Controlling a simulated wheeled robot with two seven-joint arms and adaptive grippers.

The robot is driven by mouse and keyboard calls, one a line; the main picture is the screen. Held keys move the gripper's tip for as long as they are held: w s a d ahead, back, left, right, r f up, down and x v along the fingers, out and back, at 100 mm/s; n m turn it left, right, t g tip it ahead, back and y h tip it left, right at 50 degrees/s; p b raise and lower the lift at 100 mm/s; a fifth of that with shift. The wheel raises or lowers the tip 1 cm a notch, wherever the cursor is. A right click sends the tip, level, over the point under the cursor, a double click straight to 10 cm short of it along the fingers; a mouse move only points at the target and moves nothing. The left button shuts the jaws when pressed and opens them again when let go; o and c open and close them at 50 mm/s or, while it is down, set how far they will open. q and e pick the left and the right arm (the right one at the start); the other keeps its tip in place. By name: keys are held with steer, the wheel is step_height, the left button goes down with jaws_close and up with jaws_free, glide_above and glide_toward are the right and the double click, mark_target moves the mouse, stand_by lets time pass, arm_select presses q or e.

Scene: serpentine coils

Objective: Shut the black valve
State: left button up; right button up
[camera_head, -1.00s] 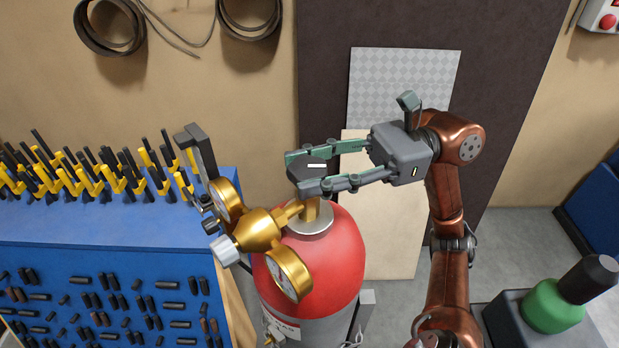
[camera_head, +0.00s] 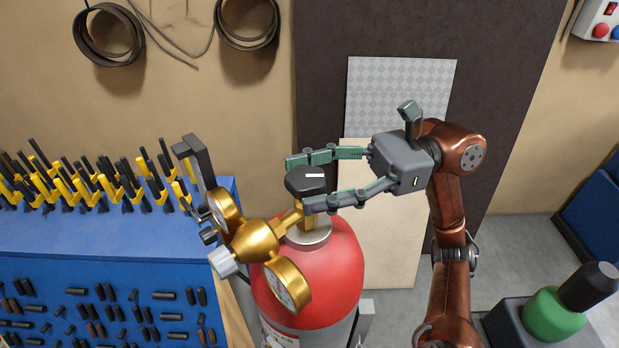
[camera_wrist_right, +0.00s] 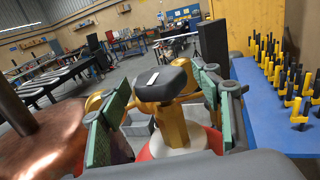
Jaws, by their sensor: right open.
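The black valve (camera_head: 305,184) is a dark rounded knob with a white mark on top. It sits on a brass stem above the neck of a red gas cylinder (camera_head: 335,250). My right gripper (camera_head: 300,183) reaches in from the right and is open, with one finger on each side of the knob. In the right wrist view the black valve (camera_wrist_right: 166,82) stands between the two green-padded fingers, with a visible gap to each. My left gripper is not in view.
A brass regulator (camera_head: 258,237) with two gauges is joined to the cylinder's left side, close to my fingers. A blue tool bench (camera_head: 110,240) with yellow and black clamps stands at the left. A green bottle (camera_head: 553,315) is at the lower right.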

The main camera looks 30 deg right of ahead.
steer(key=v, duration=1.1)
steer(key=shift+d, duration=0.3)
steer(key=shift+s, duration=0.1)
